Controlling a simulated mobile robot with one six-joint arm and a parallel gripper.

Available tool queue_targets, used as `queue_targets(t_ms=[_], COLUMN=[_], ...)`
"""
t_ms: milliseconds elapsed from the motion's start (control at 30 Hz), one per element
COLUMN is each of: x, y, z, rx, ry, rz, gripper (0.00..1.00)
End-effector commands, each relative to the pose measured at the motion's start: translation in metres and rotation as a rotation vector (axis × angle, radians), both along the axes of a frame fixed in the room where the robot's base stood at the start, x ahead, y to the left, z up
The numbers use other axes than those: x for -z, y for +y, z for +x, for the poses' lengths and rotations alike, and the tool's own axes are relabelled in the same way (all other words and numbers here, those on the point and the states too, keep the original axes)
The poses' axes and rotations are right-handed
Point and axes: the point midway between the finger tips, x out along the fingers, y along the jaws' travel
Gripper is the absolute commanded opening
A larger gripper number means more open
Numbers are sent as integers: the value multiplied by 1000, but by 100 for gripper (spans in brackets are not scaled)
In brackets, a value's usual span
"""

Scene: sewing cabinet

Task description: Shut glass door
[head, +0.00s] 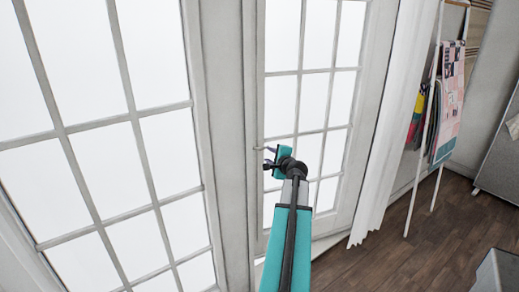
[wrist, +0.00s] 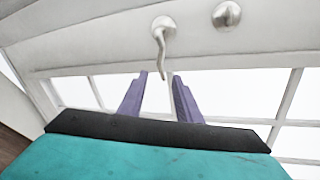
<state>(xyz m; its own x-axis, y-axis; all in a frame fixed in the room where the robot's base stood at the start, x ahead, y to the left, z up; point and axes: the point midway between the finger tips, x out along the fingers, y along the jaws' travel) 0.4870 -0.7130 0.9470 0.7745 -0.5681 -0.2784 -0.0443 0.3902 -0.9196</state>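The white-framed glass door (head: 299,72) with small panes is right of centre in the head view. Its curved metal lever handle (wrist: 162,35) shows in the wrist view, with a round metal knob (wrist: 227,14) beside it on the white stile. My gripper (head: 268,163) is at the door's left stile, at handle height. In the wrist view its two purple fingers (wrist: 161,76) are apart, and the handle's free end shows between their tips. Whether they touch the handle cannot be told. How far the door stands open is unclear.
Another paned white glass panel (head: 128,112) fills the left. A white curtain (head: 391,125) hangs right of the door. A leaning rack (head: 437,110) with hanging cloth stands further right. The wooden floor (head: 420,245) is clear at lower right, with a grey object (head: 497,272) at the corner.

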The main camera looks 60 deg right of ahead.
Motion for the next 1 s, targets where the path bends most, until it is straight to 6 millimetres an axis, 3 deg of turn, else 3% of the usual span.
queue_targets(t_ms=[533,1000], x=[0,10], y=[-13,-37], z=[-11,16], rx=[20,22], ry=[-1,0], rz=[0,0], gripper=[31,31])
